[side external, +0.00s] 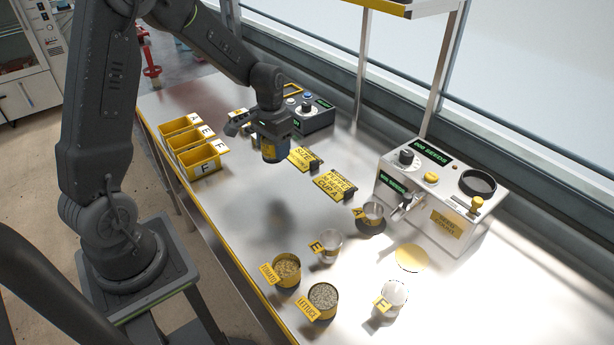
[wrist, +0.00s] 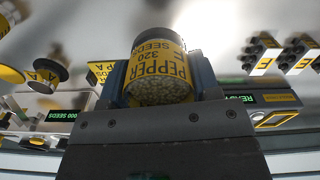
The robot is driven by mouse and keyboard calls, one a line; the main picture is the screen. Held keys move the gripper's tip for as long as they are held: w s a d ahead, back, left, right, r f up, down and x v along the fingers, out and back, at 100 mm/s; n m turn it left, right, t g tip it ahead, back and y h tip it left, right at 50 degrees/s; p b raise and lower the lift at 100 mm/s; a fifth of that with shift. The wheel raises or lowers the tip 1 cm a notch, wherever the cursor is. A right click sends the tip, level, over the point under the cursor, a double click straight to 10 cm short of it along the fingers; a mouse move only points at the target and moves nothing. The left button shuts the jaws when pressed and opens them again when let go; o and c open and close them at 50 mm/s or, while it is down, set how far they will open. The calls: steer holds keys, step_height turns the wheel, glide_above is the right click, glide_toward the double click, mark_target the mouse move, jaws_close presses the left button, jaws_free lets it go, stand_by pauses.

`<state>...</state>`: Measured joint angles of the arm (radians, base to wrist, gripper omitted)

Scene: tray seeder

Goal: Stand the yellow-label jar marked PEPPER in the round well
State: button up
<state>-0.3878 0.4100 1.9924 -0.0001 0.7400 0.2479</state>
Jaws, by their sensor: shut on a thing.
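The PEPPER jar (wrist: 160,68) has a yellow label and pale seeds showing inside. My gripper (wrist: 161,80) is shut on it, with one finger on each side. In the side external view the jar (side external: 273,153) hangs below my gripper (side external: 273,136), above the bench and apart from it. A round dark-rimmed opening (side external: 478,183), which looks like the round well, is on top of the white seeder machine (side external: 440,222) at the right. My gripper is well to the left of it.
Open TOMATO (side external: 287,268) and LETTUCE (side external: 322,298) jars stand at the front, near clear cups (side external: 329,245). Yellow bins (side external: 200,158) are at the left. A control box (side external: 313,118) is behind my gripper. Yellow signs (side external: 335,184) stand between the jar and the machine.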

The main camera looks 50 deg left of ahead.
glide_above(304, 188)
step_height(304, 188, down, 5)
steer(key=shift+d+r, duration=0.1)
steer(key=shift+r, duration=0.05)
steer(key=shift+f, duration=1.95)
steer(key=shift+f, duration=0.1)
steer(key=o, duration=1)
